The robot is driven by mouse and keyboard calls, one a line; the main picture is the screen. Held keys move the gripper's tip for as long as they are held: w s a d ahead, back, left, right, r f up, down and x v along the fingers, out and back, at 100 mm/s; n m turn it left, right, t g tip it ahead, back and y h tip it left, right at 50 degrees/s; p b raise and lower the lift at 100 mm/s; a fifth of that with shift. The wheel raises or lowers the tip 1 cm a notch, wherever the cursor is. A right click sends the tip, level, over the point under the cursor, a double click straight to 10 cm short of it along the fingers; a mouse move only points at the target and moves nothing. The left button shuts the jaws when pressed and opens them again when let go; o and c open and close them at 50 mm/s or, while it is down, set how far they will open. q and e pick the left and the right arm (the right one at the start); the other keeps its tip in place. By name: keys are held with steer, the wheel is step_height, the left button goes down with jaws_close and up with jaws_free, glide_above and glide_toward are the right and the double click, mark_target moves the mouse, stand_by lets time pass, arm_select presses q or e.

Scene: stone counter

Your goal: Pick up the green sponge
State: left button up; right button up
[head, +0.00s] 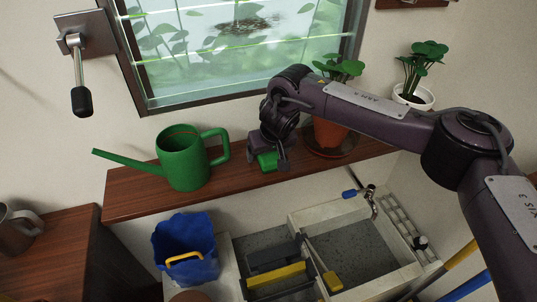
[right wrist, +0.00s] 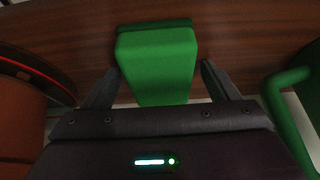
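The green sponge (head: 267,161) lies on the wooden shelf below the window, between the watering can and a potted plant. In the right wrist view the sponge (right wrist: 157,62) is a green block in the middle, between my fingers. My right gripper (head: 268,166) is over it, pointing down. In the wrist view the right gripper (right wrist: 159,72) is open, one finger on each side of the sponge. A gap shows at the right finger; the left finger is very close, and I cannot tell if it touches. My left gripper is not in view.
A green watering can (head: 183,160) stands left of the sponge. A terracotta pot (head: 329,135) stands close on the right. Below the shelf are a stone sink (head: 297,222) and a blue bucket (head: 186,243). The window (head: 230,50) is behind.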

steer(key=c, duration=1)
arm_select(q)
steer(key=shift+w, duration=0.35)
